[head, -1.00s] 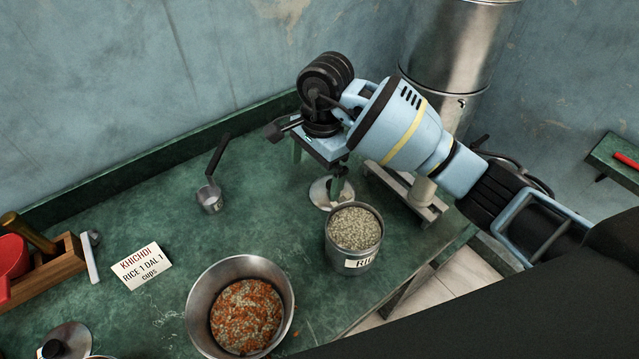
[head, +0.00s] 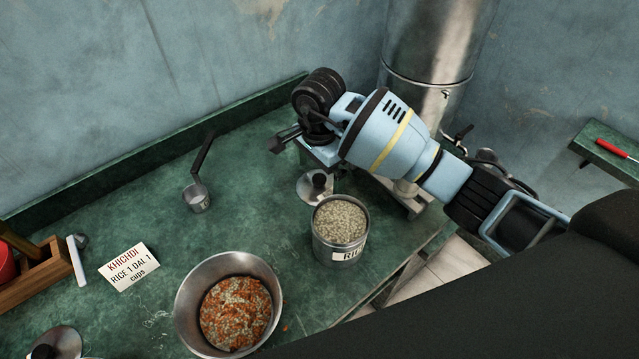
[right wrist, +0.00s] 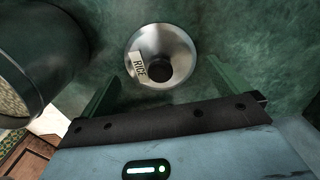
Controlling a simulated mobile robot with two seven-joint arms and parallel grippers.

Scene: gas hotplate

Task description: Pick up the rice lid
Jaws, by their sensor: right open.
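The rice lid (head: 310,194) is a small round metal lid with a dark knob, lying on the green counter just behind the rice tin. In the right wrist view the lid (right wrist: 183,44) carries a "RICE" label and lies ahead, between the two green fingers. My right gripper (right wrist: 165,72) is open and empty, its fingers spread either side of the knob; contact cannot be told. In the head view the right gripper (head: 319,158) is above and behind the lid, its fingers mostly hidden. My left gripper is not in view.
The open rice tin (head: 326,250) stands close in front of the lid. A metal bowl (head: 183,301) of orange-and-pale grains, a measuring cup (head: 197,198) and a "KHICHDI" card (head: 128,266) are further left. A large metal cylinder (head: 430,50) stands behind my arm.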

